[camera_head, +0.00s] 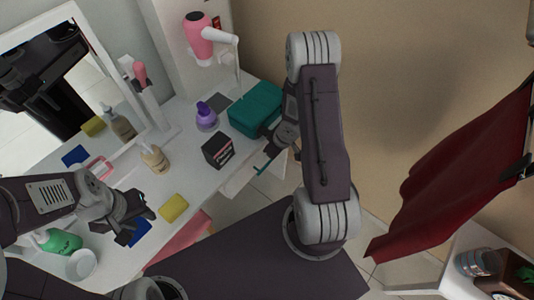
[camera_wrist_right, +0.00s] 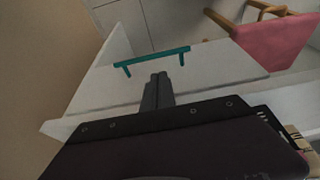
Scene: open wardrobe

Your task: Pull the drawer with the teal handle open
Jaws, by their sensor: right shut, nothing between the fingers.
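The teal handle (camera_wrist_right: 152,60) is a thin bar on two posts on a white drawer (camera_wrist_right: 205,68) in the right wrist view. In the head view the teal handle (camera_head: 262,168) shows partly beside my right arm, under the tabletop edge. My right gripper (camera_wrist_right: 158,78) is shut and empty. Its fingertips appear just short of the handle bar, near its middle, not around it. In the head view my right arm largely hides this gripper. My left gripper (camera_head: 138,222) appears open and empty over the white tabletop, far from the handle.
The white table (camera_head: 190,150) carries a teal box (camera_head: 256,108), a black box (camera_head: 218,150), a purple bottle (camera_head: 206,117), a yellow sponge (camera_head: 173,208) and a green bottle (camera_head: 62,241). A pink chair (camera_wrist_right: 280,42) stands near the drawer. A red cloth (camera_head: 450,180) hangs at right.

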